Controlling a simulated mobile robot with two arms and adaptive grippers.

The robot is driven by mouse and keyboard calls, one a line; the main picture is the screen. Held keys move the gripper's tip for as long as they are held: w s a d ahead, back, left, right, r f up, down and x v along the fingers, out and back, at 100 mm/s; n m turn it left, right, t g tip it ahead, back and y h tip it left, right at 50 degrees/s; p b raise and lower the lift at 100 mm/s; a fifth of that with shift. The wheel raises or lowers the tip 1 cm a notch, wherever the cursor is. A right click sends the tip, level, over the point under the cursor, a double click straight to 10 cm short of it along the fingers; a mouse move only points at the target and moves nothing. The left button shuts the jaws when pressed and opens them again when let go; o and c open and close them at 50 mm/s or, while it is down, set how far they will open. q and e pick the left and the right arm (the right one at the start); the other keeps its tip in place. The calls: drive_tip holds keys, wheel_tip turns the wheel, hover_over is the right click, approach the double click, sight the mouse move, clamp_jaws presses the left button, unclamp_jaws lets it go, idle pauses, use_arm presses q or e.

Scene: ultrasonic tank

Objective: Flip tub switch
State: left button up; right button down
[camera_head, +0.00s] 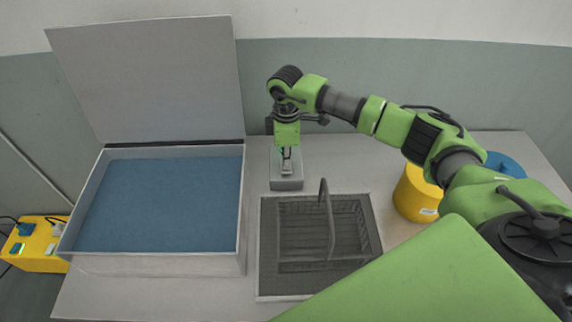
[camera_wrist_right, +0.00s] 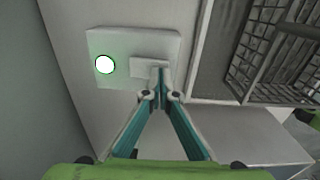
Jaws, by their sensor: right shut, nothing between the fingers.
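The tub (camera_head: 150,262) stands at the left with its grey lid (camera_head: 150,80) raised and blue liquid (camera_head: 160,205) inside. To its right is a small grey switch box (camera_head: 287,184). In the right wrist view the box (camera_wrist_right: 110,42) shows a bright white-green round light (camera_wrist_right: 105,64) and a pale raised switch plate (camera_wrist_right: 147,66). My right gripper (camera_head: 286,156) points down at the box. Its fingertips (camera_wrist_right: 160,74) are shut and empty, over or against the plate's edge; contact is hard to tell. My left gripper is not in view.
A dark wire basket (camera_head: 300,262) with an upright handle sits on a grey tray (camera_head: 262,290) in front of the box. A yellow container (camera_head: 408,195) and a blue one (camera_head: 508,166) stand at the right. A yellow power box (camera_head: 38,255) is at the far left.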

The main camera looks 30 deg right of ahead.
drive_tip(key=shift+f+b, duration=0.45)
drive_tip(key=shift+f, duration=0.3)
drive_tip(key=shift+r, duration=0.15)
drive_tip(key=shift+r+p, duration=2.8)
drive_tip(key=shift+r, duration=0.6)
